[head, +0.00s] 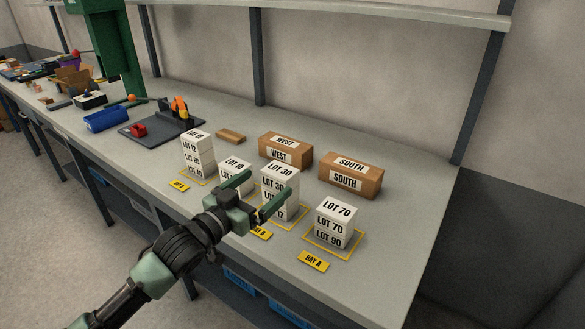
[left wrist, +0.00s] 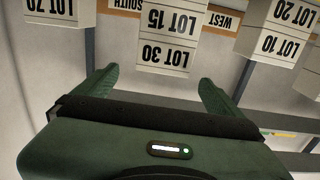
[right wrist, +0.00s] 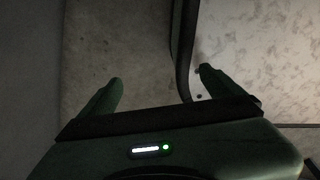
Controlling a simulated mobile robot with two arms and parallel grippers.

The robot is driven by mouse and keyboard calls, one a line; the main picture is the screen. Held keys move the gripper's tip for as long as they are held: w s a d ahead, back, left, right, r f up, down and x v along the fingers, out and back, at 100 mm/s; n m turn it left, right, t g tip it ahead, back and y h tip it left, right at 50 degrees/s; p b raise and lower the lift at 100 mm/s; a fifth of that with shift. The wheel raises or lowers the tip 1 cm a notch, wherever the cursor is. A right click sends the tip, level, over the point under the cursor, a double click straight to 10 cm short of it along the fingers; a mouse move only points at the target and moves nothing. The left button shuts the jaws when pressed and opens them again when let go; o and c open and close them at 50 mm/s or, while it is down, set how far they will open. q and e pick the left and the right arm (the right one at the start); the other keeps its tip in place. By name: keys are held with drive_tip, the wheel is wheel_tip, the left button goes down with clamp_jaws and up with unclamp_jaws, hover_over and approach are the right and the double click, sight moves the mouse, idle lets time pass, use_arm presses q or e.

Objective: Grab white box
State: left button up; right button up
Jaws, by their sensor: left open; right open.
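White boxes with black LOT labels stand in several stacks. The stack in front of my left gripper (head: 269,182) has a white LOT 30 box (head: 281,170) on top. In the left wrist view this box appears upside down (left wrist: 165,55), with a LOT 15 label beyond it. My left gripper is open and empty, its fingers pointing at this stack; one finger crosses in front of its lower boxes. The LOT 70 stack (head: 335,212) is to the right, the LOT 10 stack (head: 235,166) to the left, a taller stack (head: 196,144) farther left. My right gripper (right wrist: 160,74) is open and empty.
Cardboard boxes labelled WEST (head: 278,155) and SOUTH (head: 342,182) stand behind the white stacks. A blue bin (head: 107,120) lies farther left. A shelf (head: 330,11) runs above the bench.

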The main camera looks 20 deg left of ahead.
sight(273, 176)
use_arm(q)
drive_tip(key=p+x, duration=0.1)
drive_tip(key=x, duration=0.6)
drive_tip(key=shift+a, duration=0.2)
drive_tip(key=shift+w+d+f, duration=0.1)
drive_tip(key=shift+w+d, duration=0.05)
drive_tip(key=shift+w, duration=0.15)
drive_tip(key=c, duration=1.7)
use_arm(e)
drive_tip(key=shift+s+a+r, duration=0.3)
drive_tip(key=shift+s+r, duration=0.2)
drive_tip(key=shift+s, duration=0.15)
